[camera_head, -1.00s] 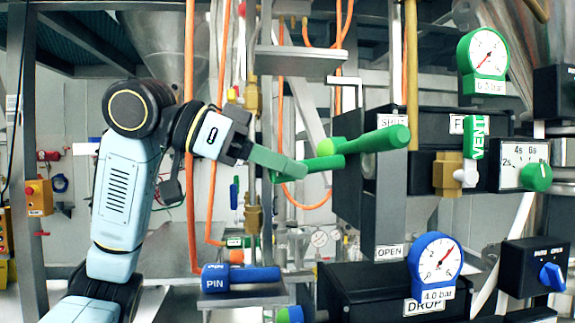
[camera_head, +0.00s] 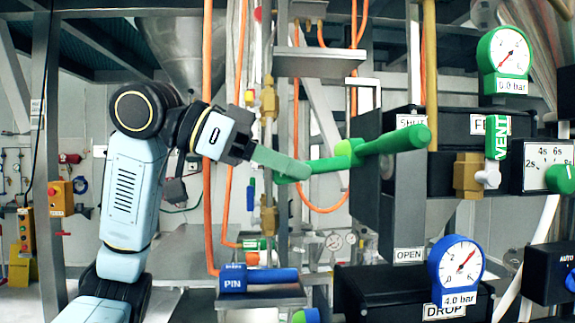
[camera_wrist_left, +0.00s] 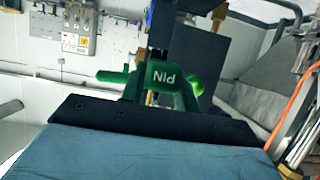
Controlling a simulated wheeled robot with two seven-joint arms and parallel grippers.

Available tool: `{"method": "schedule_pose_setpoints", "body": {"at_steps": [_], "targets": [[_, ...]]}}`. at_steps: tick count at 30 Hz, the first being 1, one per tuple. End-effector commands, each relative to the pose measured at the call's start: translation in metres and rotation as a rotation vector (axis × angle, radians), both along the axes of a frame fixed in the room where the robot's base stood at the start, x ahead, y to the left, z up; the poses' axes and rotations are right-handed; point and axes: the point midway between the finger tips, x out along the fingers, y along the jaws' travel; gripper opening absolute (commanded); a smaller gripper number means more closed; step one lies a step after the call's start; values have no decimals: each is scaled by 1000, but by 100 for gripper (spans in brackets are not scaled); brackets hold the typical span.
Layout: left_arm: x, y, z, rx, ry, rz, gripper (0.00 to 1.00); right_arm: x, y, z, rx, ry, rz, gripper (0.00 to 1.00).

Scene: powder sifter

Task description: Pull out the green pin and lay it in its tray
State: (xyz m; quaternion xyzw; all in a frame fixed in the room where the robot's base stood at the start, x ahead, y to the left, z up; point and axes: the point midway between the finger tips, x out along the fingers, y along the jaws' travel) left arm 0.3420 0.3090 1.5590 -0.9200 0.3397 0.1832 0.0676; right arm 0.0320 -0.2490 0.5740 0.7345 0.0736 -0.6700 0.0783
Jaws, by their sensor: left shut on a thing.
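My left gripper (camera_head: 293,167) is shut on the green pin (camera_head: 328,164) near the pin's left end. The pin points right and slightly up, its right end close below a lime knob (camera_head: 343,148) beside the green lever (camera_head: 395,140). I cannot tell whether its tip is still in its hole. In the left wrist view the pin's head (camera_wrist_left: 163,76) shows its PIN label upside down, just beyond the gripper. I cannot tell which surface is the green pin's tray. My right gripper is out of view.
A blue pin (camera_head: 270,277) lies on a low tray (camera_head: 262,297). An empty grey shelf (camera_head: 318,64) is above my gripper. Black boxes (camera_head: 412,290) with gauges stand right. Orange hoses (camera_head: 207,150) hang close to my arm.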

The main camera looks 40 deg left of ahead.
Motion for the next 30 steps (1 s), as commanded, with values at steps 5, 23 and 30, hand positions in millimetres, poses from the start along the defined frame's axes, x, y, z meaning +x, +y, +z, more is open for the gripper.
{"method": "schedule_pose_setpoints", "body": {"at_steps": [5, 23, 30], "targets": [[-2, 2, 0, 0, -1, 1, 6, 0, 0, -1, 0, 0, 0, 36], [-29, 25, 0, -1, -1, 2, 6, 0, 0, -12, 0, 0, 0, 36], [-40, 34, 0, -1, 0, 1, 6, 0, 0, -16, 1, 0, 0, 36]]}}
